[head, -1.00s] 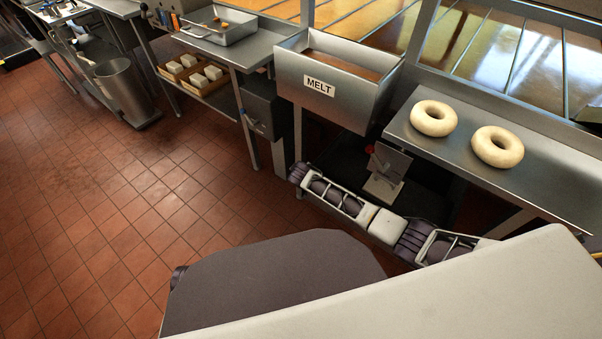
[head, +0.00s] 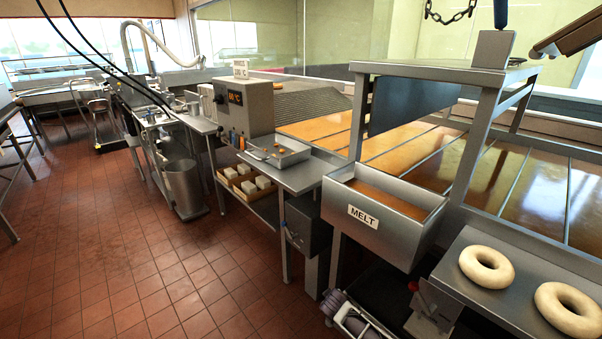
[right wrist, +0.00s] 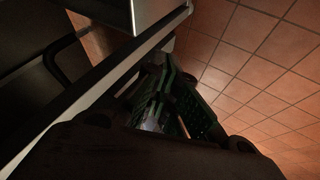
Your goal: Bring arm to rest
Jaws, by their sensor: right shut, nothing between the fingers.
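My right gripper (right wrist: 180,96) shows in the right wrist view as dark, green-tinted fingers in shadow. It is shut and nothing shows between the fingers. It points down toward the tiled floor (right wrist: 262,80), beside a pale metal edge (right wrist: 85,98). In the head view, only part of my arm (head: 358,322), white with purple-grey joints, shows at the bottom edge, below the steel MELT trough (head: 335,205). My left gripper is in neither view.
A steel shelf with two pale ring doughnuts (head: 486,267) (head: 568,308) stands at the lower right. A steel table with a tray (head: 275,152) is left of the trough. A grey bin (head: 183,187) stands farther left. Open tiled floor (head: 120,260) lies at the left.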

